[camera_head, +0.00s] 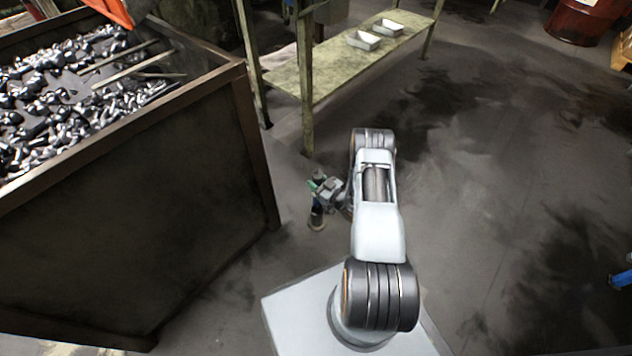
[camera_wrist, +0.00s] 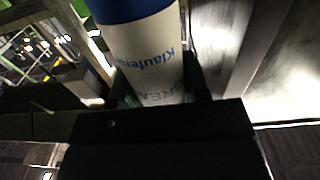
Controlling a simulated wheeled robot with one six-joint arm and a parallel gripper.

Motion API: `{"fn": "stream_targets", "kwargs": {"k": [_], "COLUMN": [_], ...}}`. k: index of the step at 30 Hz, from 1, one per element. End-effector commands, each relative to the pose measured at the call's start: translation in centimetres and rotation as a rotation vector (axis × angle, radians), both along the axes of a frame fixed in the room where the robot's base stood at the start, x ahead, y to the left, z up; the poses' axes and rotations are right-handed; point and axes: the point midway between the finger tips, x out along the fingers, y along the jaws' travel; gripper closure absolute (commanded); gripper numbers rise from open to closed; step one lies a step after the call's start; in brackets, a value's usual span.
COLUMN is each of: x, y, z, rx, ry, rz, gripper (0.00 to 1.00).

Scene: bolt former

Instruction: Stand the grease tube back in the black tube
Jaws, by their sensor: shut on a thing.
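The grease tube (camera_wrist: 146,48) is white with a blue end and blue lettering, and it fills the top middle of the wrist view. My gripper (camera_wrist: 160,92) is shut on it, with a finger on each side of the tube. In the head view my gripper (camera_head: 322,190) is low beside the dark bin, left of my arm. A small dark upright shape (camera_head: 316,212) with a paler bottom shows just below it; I cannot tell whether this is the grease tube or another thing. I cannot make out the black tube for certain in either view.
A large dark bin (camera_head: 150,190) full of shiny metal parts stands at left, close to my gripper. A table (camera_head: 345,65) with two small white trays (camera_head: 362,40) is behind. A red drum (camera_head: 580,20) is at the far right. The floor right of my arm is mostly clear.

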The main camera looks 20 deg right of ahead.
Motion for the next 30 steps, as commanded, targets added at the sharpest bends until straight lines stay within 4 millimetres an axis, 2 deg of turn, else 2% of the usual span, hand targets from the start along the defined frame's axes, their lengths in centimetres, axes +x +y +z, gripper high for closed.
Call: {"fn": "stream_targets", "kwargs": {"k": [30], "x": [0.0], "y": [0.0], "z": [-3.1], "rx": [0.000], "ry": [-0.001], "rz": [0.000], "gripper": [1.00]}}
